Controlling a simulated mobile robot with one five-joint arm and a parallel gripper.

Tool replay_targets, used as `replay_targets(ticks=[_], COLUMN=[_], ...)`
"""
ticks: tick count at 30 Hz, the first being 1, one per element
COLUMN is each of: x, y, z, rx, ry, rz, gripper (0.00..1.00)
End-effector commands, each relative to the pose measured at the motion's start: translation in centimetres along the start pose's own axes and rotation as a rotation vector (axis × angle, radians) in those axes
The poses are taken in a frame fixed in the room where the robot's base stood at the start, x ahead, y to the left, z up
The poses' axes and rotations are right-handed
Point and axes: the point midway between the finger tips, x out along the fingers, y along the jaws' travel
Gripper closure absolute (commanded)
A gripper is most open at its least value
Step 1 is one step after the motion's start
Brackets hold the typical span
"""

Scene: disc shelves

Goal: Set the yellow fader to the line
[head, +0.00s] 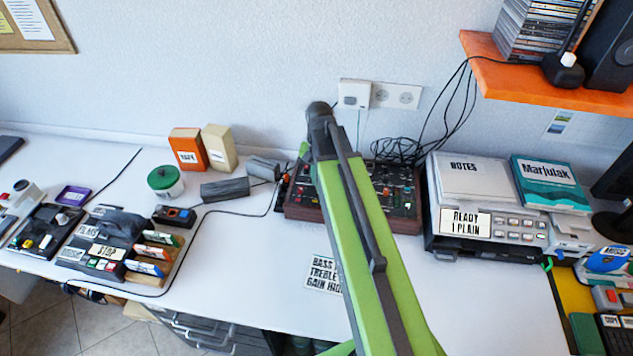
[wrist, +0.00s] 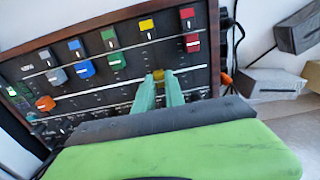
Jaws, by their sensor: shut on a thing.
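The mixer (head: 302,213) is a dark panel in a brown frame, partly hidden behind my arm in the head view. In the wrist view its panel (wrist: 118,85) carries columns of coloured caps and pale lines running across. The yellow fader (wrist: 158,74) shows as a small yellow cap between my fingertips, lower than the green and red caps beside it. Another yellow piece (wrist: 147,26) is higher in the same column. My gripper (wrist: 158,82) is shut on the yellow fader. The fingers hide part of the cap and panel, so its exact place against the line cannot be told.
A red cap (wrist: 192,42) and a green cap (wrist: 116,61) flank the yellow column closely. An orange knob (wrist: 45,103) is at the left. Grey blocks (head: 225,189) lie left of the mixer, and a printer (head: 492,228) stands close on its right.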

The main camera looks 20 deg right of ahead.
Motion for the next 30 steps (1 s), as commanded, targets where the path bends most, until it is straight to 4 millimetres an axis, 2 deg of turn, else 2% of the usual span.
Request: replay_targets(ticks=[3,4,8,20,26,30], x=[0.0,0.0,0.0,-0.5,-3.3,-6.4], y=[-0.2,-0.2,-0.2,0.0,0.0,-0.1], z=[0.1,0.1,0.1,0.1,0.1,0.0], rx=[-0.002,-0.002,-0.001,0.000,0.000,0.000], ry=[0.000,0.000,0.000,0.000,0.000,0.000], rz=[-0.005,-0.005,-0.004,-0.001,-0.001,-0.001], gripper=[1.00,0.82,0.65,0.64,0.64,0.64])
